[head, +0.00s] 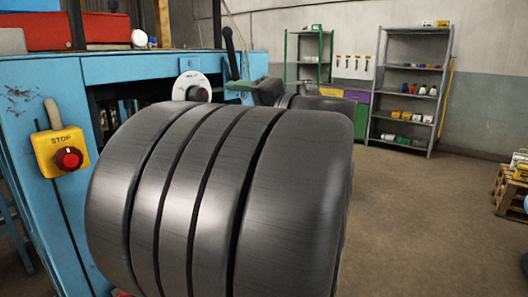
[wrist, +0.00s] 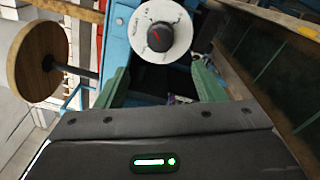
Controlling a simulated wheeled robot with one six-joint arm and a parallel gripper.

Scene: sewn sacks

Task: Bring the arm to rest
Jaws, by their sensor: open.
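My gripper (wrist: 162,80) shows its two green fingers spread apart in the wrist view, with nothing held between them. In the head view its green fingers (head: 243,84) are small and partly hidden behind my own dark grey arm, which fills the middle of the picture. The arm is extended beside the blue machine (head: 130,68). A white round dial (wrist: 157,30) with a dark knob and red mark lies just beyond the fingertips in the wrist view. The dial (head: 192,87) also shows in the head view, left of the fingers. I cannot tell whether they touch.
A yellow stop box (head: 62,152) with a red button is on the machine's left. A dark lever (head: 230,52) stands near the gripper. Metal shelves (head: 410,85) stand at the back right, and a wooden pallet (head: 509,190) at the right edge. The floor between is open.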

